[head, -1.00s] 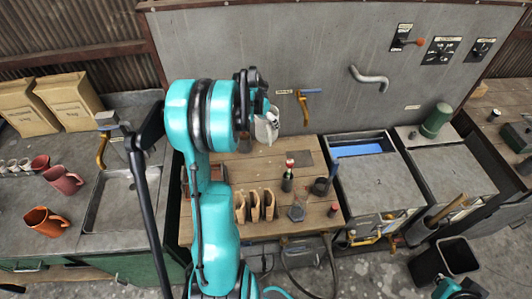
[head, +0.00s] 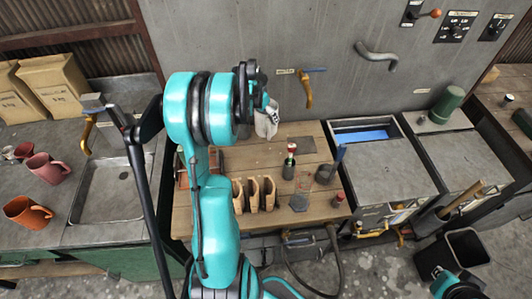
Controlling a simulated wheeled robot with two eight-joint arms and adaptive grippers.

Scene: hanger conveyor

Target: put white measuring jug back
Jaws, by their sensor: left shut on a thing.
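My left gripper (head: 262,100) is raised in front of the grey back wall, above the far part of the wooden worktop. It is shut on the white measuring jug (head: 266,124), which hangs below the fingers. The arm and gripper hide part of the jug, so I see only its pale lower body. A teal and black piece of my right arm shows at the bottom right corner; its gripper (head: 457,287) is too cut off to tell its jaws.
The wooden worktop (head: 345,212) holds wooden holders (head: 254,194), a red-topped bottle (head: 290,162) and a dark cup (head: 325,173). Orange (head: 27,212) and red mugs (head: 47,168) stand left of the sink (head: 105,190). A black bin (head: 452,263) stands at right.

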